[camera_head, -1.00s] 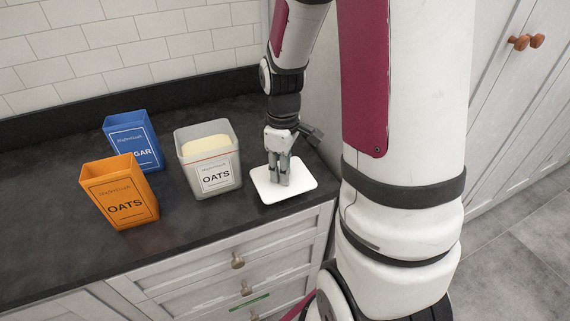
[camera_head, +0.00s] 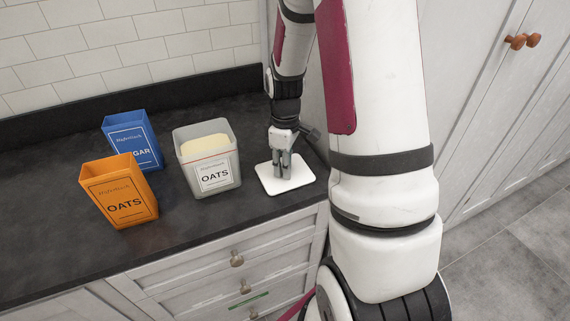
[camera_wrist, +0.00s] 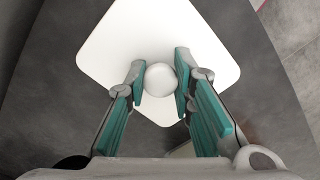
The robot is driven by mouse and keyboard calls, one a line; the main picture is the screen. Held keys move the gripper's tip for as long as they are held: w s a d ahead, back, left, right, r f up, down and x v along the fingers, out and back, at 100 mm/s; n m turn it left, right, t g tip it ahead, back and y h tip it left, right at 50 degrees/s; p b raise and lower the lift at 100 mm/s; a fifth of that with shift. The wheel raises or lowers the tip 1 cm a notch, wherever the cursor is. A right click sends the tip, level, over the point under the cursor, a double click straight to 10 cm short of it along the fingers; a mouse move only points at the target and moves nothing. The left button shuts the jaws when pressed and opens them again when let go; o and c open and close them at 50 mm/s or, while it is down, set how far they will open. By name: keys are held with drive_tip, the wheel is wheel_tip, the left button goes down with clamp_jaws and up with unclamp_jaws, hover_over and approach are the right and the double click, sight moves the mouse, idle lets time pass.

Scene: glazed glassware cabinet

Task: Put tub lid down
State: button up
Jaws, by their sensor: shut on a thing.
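The tub lid (camera_head: 303,183) is a white, rounded-square plate at the right end of the dark counter. It looks flat and level, at or just above the counter; I cannot tell whether it touches. My gripper (camera_head: 283,172) points down over its middle. In the wrist view the lid (camera_wrist: 120,40) fills the upper middle, with a round white knob (camera_wrist: 160,79) at its centre. My gripper's teal-padded fingers (camera_wrist: 160,85) are closed in on both sides of the knob.
A blue SUGAR container (camera_head: 133,141) and an orange OATS container (camera_head: 120,192) stand further left on the counter (camera_head: 60,240). A tiled wall is behind. The counter's front edge is close to the lid, above drawers with knobs (camera_head: 237,260).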

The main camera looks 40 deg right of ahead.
drive_tip(key=o, duration=0.9)
drive_tip(key=shift+f, duration=0.15)
wheel_tip(320, 180, up, 12)
drive_tip(key=s+a+r+m+t, duration=0.2)
drive_tip(key=s+a+r, duration=0.3)
drive_tip(key=a+r, duration=0.4)
drive_tip(key=shift+s+a+r+m+t, duration=0.6)
drive_tip(key=shift+s+a, duration=0.85)
drive_tip(key=shift+s, duration=0.45)
drive_tip(key=shift+s+a+r+m+t, duration=0.4)
drive_tip(key=shift+s+a+r+m, duration=0.3)
drive_tip(key=shift+s+a, duration=1)
drive_tip(key=shift+s+a+r+m+t, duration=0.6)
drive_tip(key=shift+s+a, duration=0.65)
drive_tip(key=shift+s, duration=0.85)
drive_tip(key=shift+r, duration=0.1)
